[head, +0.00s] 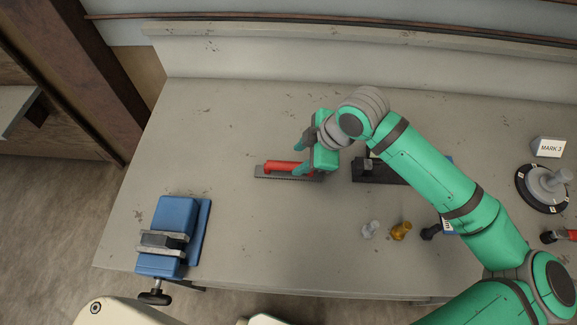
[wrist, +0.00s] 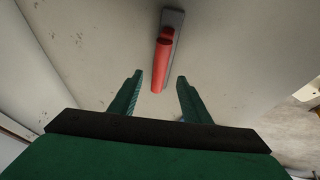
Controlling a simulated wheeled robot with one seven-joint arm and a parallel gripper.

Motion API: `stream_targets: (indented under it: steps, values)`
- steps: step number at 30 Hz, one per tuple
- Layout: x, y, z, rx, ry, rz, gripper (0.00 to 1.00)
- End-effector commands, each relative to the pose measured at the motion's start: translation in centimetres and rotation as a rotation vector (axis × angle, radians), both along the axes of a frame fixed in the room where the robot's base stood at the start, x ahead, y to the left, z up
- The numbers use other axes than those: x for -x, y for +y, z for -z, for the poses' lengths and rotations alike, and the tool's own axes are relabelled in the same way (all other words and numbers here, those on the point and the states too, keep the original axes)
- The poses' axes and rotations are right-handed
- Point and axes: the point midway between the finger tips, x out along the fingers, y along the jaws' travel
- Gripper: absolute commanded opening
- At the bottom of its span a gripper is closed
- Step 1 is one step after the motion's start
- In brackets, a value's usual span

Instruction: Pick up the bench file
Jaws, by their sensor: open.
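The bench file (head: 283,166), with a red rounded handle and a flat dark grey strip alongside it, lies on the grey bench left of my gripper. My gripper (head: 299,158) is open and empty, with its green fingers pointing left over the file's right end. In the wrist view the file (wrist: 162,66) lies lengthwise ahead, its near red end showing between the fingertips of my gripper (wrist: 159,77). The fingers do not appear to touch it. The height gap cannot be told. My fingers hide part of the file's right end in the head view.
A blue vise (head: 170,225) stands at the bench's front left. A dark block (head: 368,172) sits right of my gripper, partly behind my arm. Small grey (head: 370,229) and orange (head: 401,231) pieces stand in front. A round dial-like base (head: 541,190) is far right. The bench left of the file is clear.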

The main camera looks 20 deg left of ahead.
Motion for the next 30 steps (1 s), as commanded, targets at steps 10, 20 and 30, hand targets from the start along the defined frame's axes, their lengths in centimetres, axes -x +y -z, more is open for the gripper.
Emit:
stream_targets:
  steps: [10,20,30]
  values:
    - [-0.1,1.6,2.7,-0.001,0.002,-0.007,0.43]
    - [-0.4,2.9,5.7,0.000,0.000,-0.007,0.43]
    - [-0.4,2.9,5.8,0.000,0.000,-0.007,0.43]
